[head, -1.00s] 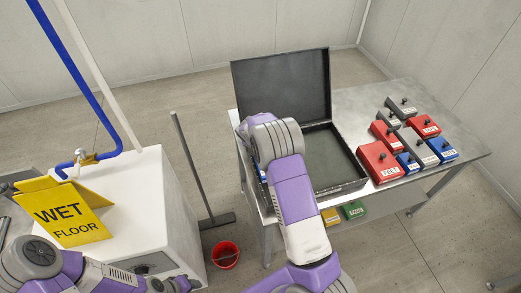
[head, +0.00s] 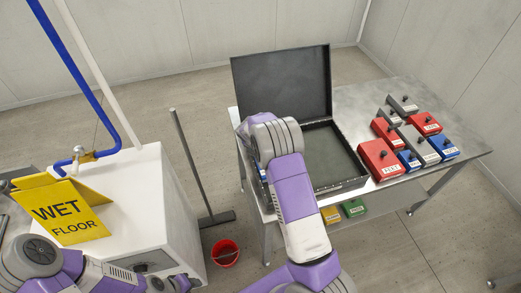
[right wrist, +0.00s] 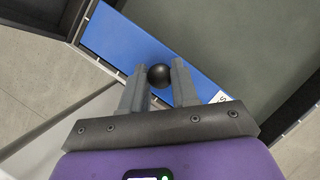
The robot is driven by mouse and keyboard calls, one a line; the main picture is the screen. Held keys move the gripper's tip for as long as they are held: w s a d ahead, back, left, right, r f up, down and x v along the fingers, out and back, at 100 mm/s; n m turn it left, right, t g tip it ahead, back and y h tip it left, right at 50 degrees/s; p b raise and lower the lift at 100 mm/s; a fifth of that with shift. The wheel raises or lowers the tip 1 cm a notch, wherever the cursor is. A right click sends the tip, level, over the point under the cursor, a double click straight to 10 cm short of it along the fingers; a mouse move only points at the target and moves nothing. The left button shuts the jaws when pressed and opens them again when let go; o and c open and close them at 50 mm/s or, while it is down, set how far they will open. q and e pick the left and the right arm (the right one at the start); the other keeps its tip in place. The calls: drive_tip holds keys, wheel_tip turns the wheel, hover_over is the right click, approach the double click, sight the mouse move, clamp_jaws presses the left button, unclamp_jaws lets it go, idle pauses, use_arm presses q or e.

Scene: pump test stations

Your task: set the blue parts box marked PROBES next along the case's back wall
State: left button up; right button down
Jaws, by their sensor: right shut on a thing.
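The open black case (head: 350,183) stands on the metal table with its lid raised and a bare grey floor showing. My right gripper (right wrist: 160,82) is shut on the black knob of a blue parts box (right wrist: 118,38). Only the end of this box's white label shows in the right wrist view, so its word is not readable. The box is at the case's left side, mostly hidden behind my right arm in the head view. I cannot tell whether it touches the case. My left arm is at the lower left; its gripper fingers are not clearly visible.
Red box (head: 379,160), grey and blue boxes crowd the table right of the case. A wet-floor sign (head: 68,212) and red bucket (head: 225,254) are left.

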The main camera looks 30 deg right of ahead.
drive_tip(key=shift+f, duration=0.35)
idle(0.6)
drive_tip(key=c, duration=0.8)
unclamp_jaws()
drive_tip(key=v, duration=0.7)
drive_tip(key=shift+r, duration=0.35)
